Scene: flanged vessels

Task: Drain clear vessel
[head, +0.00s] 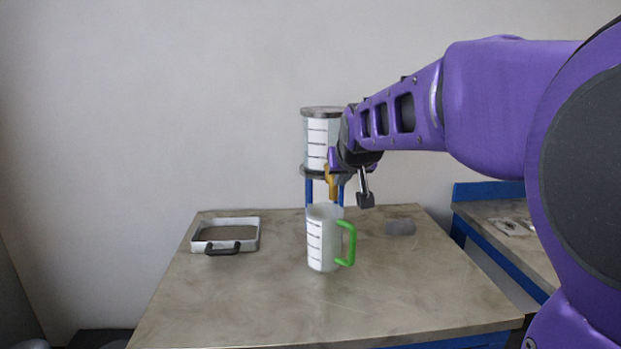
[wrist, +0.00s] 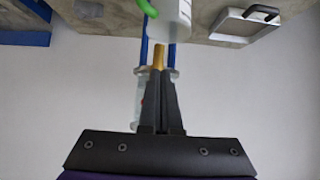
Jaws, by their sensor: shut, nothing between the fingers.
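The clear vessel (head: 318,138) is an upright cylinder with scale marks and a grey lid, on a blue-legged stand at the table's back. A brass outlet (head: 332,182) hangs under it; it also shows in the wrist view (wrist: 159,57), just past my fingertips. A jug (head: 321,240) with scale marks and a green handle stands upright on the table below the outlet. My gripper (head: 366,200) is shut and empty, right of the outlet in the head view; its fingers also show in the wrist view (wrist: 160,74). My wrist hides the vessel's right side. Contact with the outlet cannot be told.
A white-rimmed tray (head: 226,233) with a black handle lies on the table's left. A small grey block (head: 400,228) lies at the right. A blue-edged side table (head: 510,228) stands further right. The table's front is clear.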

